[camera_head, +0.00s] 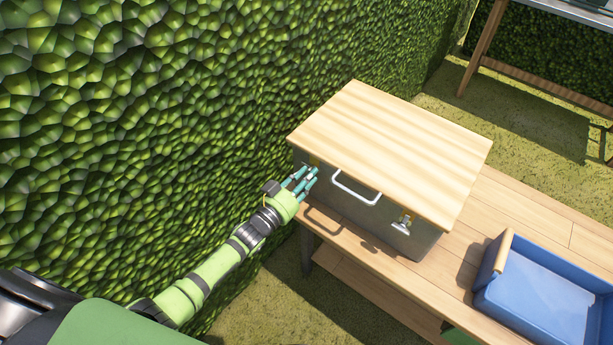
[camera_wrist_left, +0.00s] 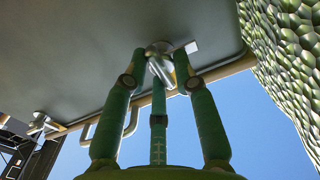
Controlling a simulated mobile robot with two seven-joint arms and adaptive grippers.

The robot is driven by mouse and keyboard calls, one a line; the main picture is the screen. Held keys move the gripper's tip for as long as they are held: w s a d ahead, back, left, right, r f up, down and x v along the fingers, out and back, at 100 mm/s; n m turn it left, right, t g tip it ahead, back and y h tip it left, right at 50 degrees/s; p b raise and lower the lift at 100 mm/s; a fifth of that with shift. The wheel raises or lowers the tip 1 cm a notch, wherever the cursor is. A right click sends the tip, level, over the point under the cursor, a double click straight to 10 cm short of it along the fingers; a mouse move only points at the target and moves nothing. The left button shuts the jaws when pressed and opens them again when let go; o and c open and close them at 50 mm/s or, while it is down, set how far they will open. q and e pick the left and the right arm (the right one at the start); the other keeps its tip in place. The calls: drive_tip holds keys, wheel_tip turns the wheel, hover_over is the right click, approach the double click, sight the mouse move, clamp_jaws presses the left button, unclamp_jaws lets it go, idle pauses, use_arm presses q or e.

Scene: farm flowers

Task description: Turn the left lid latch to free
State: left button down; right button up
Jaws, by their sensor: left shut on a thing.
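The box (camera_head: 340,205) is grey with a pale wooden lid (camera_head: 390,140) lying flat and closed on top. My left gripper (camera_head: 306,178) is at the left part of the box's front. Its teal fingers are shut on the left lid latch (camera_wrist_left: 160,64), a small metal piece seen between the fingertips in the left wrist view. In the head view the fingers mostly hide this latch, so its exact turn is hard to tell. The right lid latch (camera_head: 402,224) hangs on the front, clear of the gripper. My right gripper is not in view.
A metal handle (camera_head: 357,190) sits on the lid's front between the latches. The box stands on a wooden bench (camera_head: 465,250). A blue tray (camera_head: 540,295) stands at the right. A leafy hedge wall (camera_head: 150,130) runs close along the left and behind.

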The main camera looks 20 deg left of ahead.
use_arm(q)
drive_tip(key=shift+w+a+r+n, duration=0.2)
drive_tip(key=shift+r+n, duration=0.1)
idle(0.4)
drive_tip(key=c, duration=1.1)
unclamp_jaws()
drive_tip(key=shift+o, duration=0.2)
drive_tip(key=shift+f, duration=0.15)
drive_tip(key=v, duration=1.2)
